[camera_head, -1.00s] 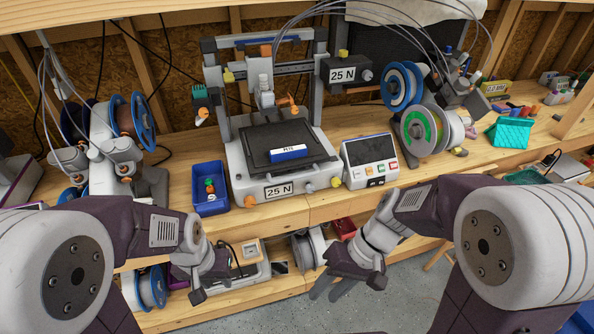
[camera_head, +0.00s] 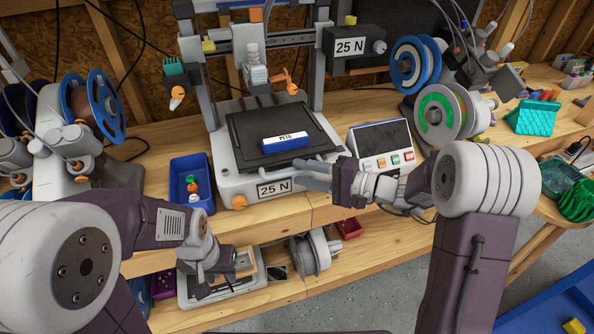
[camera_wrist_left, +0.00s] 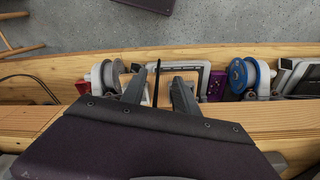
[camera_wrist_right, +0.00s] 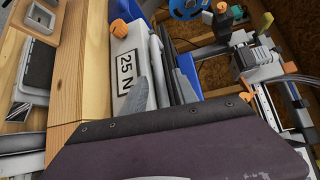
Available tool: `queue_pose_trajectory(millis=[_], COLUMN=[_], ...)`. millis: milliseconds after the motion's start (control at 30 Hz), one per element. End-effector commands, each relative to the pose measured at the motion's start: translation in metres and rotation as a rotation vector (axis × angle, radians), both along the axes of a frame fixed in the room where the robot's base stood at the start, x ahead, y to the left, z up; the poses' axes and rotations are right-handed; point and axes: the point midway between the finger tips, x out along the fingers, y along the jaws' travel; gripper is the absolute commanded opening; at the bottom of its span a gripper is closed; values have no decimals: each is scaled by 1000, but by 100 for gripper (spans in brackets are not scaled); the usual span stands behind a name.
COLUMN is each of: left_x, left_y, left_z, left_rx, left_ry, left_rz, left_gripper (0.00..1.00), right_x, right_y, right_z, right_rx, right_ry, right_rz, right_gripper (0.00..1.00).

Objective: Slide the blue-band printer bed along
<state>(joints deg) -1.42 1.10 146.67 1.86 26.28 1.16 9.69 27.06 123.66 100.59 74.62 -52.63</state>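The printer bed (camera_head: 247,131) is a dark plate on the light-grey printer base, under the gantry. A block with a blue band marked PETG (camera_head: 284,142) lies on it. My right gripper (camera_head: 300,173) is at the bed's front right edge, above the "25 N" label, with its fingers apart; I cannot tell whether they touch the bed. In the right wrist view the fingers (camera_wrist_right: 158,92) are beside the labelled printer front (camera_wrist_right: 125,66).
A blue bin (camera_head: 192,184) with small coloured parts stands left of the printer. A screen panel (camera_head: 381,146) stands right of it, close to my right gripper. Filament spools (camera_head: 440,115) are further right. A lower shelf (camera_head: 345,259) holds a spool and trays.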

Motion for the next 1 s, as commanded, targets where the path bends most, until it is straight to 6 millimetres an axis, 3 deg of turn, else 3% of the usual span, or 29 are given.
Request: queue_pose_trajectory(millis=[167, 433, 567, 1000], left_x=[0, 0, 0, 0], left_y=[0, 0, 0, 0], left_z=[1, 1, 1, 1], left_rx=[0, 0, 0, 0], left_ry=[0, 0, 0, 0], left_rz=[0, 0, 0, 0], left_gripper=[36, 36, 36, 36], right_x=[8, 10, 10, 9], right_y=[18, 19, 19, 19], right_z=[-3, -3, -3, -3], right_rx=[0, 0, 0, -1], right_ry=[0, 0, 0, 0], right_rz=[1, 0, 0, 0], right_gripper=[35, 35, 0, 0])
